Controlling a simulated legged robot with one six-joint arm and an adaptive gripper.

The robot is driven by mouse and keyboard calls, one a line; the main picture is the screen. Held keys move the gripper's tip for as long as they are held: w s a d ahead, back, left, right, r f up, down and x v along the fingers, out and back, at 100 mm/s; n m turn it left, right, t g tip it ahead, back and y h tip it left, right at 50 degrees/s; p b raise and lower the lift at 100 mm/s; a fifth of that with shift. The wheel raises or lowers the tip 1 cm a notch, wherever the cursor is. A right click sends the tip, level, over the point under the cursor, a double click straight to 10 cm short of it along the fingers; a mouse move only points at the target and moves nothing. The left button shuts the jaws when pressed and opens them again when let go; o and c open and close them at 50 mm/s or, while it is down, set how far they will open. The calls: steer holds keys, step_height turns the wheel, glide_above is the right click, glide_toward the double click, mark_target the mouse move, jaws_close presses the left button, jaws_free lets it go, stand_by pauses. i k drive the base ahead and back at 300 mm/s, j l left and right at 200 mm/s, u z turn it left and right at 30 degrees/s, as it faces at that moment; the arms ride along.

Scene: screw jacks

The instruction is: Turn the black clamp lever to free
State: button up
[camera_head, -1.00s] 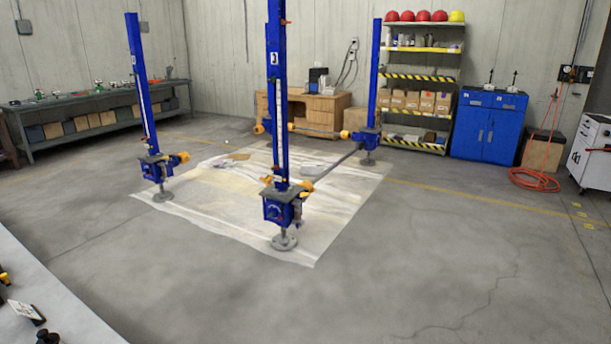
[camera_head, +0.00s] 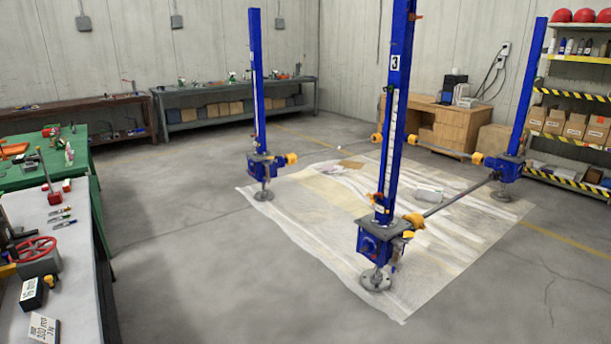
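Several blue screw jack columns stand on the floor. The nearest jack (camera_head: 397,110) is marked 3 and has a blue gearbox (camera_head: 374,243) near its foot, with an orange-yellow coupling and a grey shaft running to the right-hand jack (camera_head: 527,95). A further jack (camera_head: 258,85) stands to the left. Small red-orange parts show on the nearest column, but I cannot make out a black clamp lever at this size. My gripper is not in view.
A grey bench (camera_head: 77,285) with a red handwheel (camera_head: 34,250) and small signs runs along the left edge, beside a green-covered table (camera_head: 85,155). A plastic sheet (camera_head: 335,250) lies under the jacks. Bare floor is free between bench and sheet.

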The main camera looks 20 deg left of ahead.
mark_target(52, 278)
steer(key=i+j+u, duration=0.2)
steer(key=i+u, duration=0.8)
steer(key=i+l+u, duration=0.25)
steer(key=i+u, duration=0.25)
steer(key=i+j+u, duration=0.15)
steer(key=i+u, duration=0.2)
steer(key=i, duration=0.15)
steer(key=i+u, duration=0.35)
steer(key=i+l+u, duration=0.15)
steer(key=i+u, duration=0.2)
steer(key=i, duration=0.25)
steer(key=i+j+u, duration=0.25)
steer(key=i+l, duration=0.1)
